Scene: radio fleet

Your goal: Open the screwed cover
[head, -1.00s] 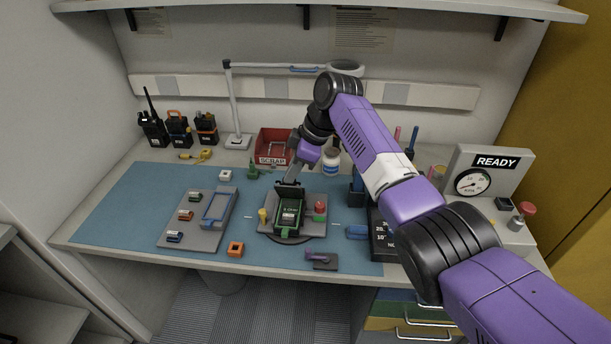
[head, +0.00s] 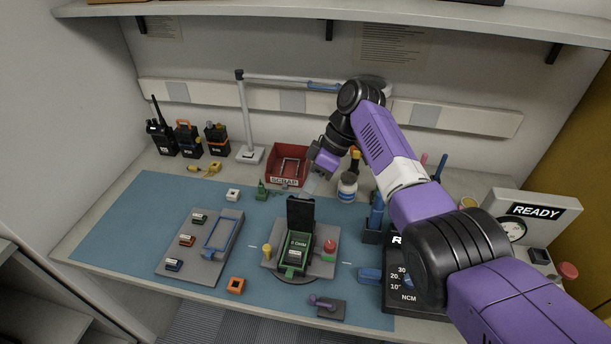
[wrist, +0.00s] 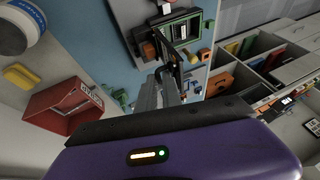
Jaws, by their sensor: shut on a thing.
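The radio unit (head: 292,262) sits on a grey fixture plate (head: 268,262) on the blue mat, its green inside showing a white label. Its black cover (head: 300,214) stands raised at the unit's far edge. My gripper (head: 309,190) reaches down from behind, its fingertips at the cover's top edge. In the wrist view, my fingers (wrist: 162,92) point at the dark raised cover (wrist: 170,50), with the green unit (wrist: 183,34) beyond. The jaws are shut on the cover; the exact contact is small and partly hidden.
A yellow knob (head: 267,252) and a red knob (head: 329,247) flank the unit. A red scrap bin (head: 289,165) and a white jar (head: 347,187) stand behind. A grey tray (head: 190,262) with small modules lies left. The mat's far left is clear.

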